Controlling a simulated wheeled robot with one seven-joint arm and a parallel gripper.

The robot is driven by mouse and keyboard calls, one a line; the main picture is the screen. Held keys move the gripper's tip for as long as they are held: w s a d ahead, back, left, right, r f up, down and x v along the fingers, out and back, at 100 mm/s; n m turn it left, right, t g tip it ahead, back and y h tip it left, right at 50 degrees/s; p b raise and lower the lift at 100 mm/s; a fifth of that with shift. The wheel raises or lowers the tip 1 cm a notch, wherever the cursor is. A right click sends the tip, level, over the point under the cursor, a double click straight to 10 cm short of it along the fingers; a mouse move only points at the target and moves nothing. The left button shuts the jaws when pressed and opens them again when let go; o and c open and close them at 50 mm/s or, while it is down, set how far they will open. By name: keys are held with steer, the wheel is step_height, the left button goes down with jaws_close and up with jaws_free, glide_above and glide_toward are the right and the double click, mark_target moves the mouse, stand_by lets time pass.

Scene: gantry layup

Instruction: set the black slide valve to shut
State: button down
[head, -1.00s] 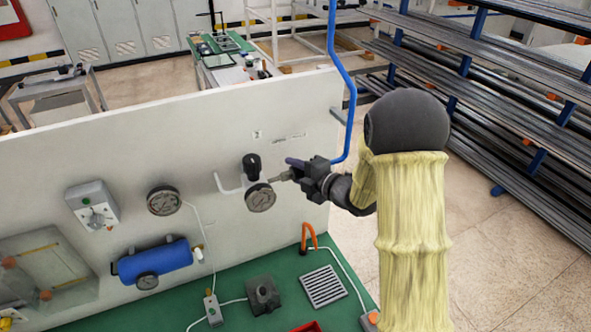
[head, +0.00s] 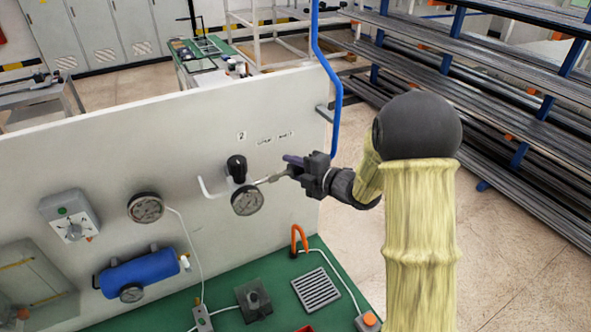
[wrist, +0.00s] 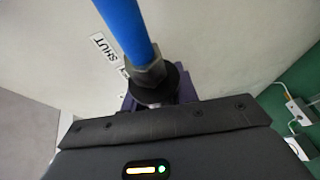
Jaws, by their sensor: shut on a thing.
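The black slide valve shows in the wrist view as a black round collar (wrist: 158,88) below a hex nut. It sits at the end of the blue pipe (wrist: 125,28), close to the wall panel. My gripper (head: 289,168) is shut on it at the panel, right of the gauge. In the head view the jaws mostly hide the valve. A purple part (wrist: 127,101) shows beside the collar, and I cannot tell what it belongs to. The "SHUT" label (wrist: 103,47) is on the panel beside the nut; a second label is partly hidden by it.
A black knob (head: 236,168) and a round gauge (head: 247,201) are just left of my gripper. The blue pipe runs up the panel's right edge. Below is a green bench (head: 285,268) with a grille (head: 316,290) and an orange hook. Racks of bars (head: 480,75) stand at right.

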steer(key=shift+d, duration=0.2)
steer(key=c, duration=1.1)
jaws_free()
steer(key=shift+d, duration=0.15)
steer(key=shift+a, duration=0.2)
steer(key=shift+d, duration=0.1)
steer(key=shift+s+d+b, duration=0.2)
steer(key=shift+d+b, duration=0.1)
steer(key=b+v, duration=0.6)
steer(key=v, duration=1)
steer(key=shift+s+d+r, duration=0.15)
steer(key=shift+d, duration=0.1)
